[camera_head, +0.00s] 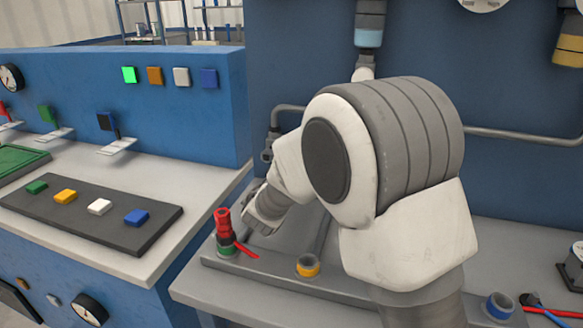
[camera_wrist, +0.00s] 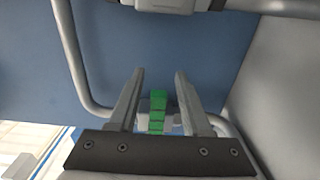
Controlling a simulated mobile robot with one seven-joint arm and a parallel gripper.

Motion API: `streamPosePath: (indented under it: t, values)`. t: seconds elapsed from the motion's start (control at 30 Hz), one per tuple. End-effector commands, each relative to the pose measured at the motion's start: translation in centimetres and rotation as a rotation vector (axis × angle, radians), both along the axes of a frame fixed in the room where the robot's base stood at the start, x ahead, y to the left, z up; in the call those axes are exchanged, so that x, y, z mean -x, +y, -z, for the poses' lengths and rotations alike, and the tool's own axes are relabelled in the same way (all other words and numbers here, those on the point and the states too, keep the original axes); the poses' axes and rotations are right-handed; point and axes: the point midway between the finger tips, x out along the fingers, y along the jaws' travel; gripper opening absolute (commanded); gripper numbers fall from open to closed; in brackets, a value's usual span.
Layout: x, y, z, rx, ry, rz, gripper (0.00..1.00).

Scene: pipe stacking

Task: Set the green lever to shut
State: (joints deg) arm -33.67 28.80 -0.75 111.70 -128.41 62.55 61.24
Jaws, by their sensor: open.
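The green lever (camera_wrist: 157,112) shows in the wrist view as a short, ribbed green bar in front of a grey fitting. My gripper (camera_wrist: 160,73) is open, with one finger on each side of the lever in the picture. A gap shows between the lever and each finger, and I see no contact. The lever's depth relative to the fingertips is hard to tell. In the head view my own arm covers the middle, and I cannot make out the lever or the fingers there.
A grey pipe (camera_wrist: 75,60) curves along the blue wall (camera_wrist: 130,45). In the head view, a red valve piece (camera_head: 223,222) stands on the bench left of my arm, with a yellow ring (camera_head: 307,266) nearby. A blue ring (camera_head: 498,305) is at right.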

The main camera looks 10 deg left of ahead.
Motion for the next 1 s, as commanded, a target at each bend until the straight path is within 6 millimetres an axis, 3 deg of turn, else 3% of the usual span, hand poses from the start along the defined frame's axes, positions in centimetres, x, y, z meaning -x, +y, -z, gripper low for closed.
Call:
streamPosePath:
  t: [0.17, 0.63, 0.8, 1.0]
  values:
    - [2.8, 0.6, -0.2, 0.001, 0.001, -0.004, 0.49]
    - [13.6, 2.8, -0.1, 0.001, 0.002, -0.005, 0.49]
    - [15.9, 3.2, -0.1, 0.0, 0.001, -0.004, 0.49]
    - [16.7, 3.2, 0.0, 0.0, 0.0, 0.0, 0.49]
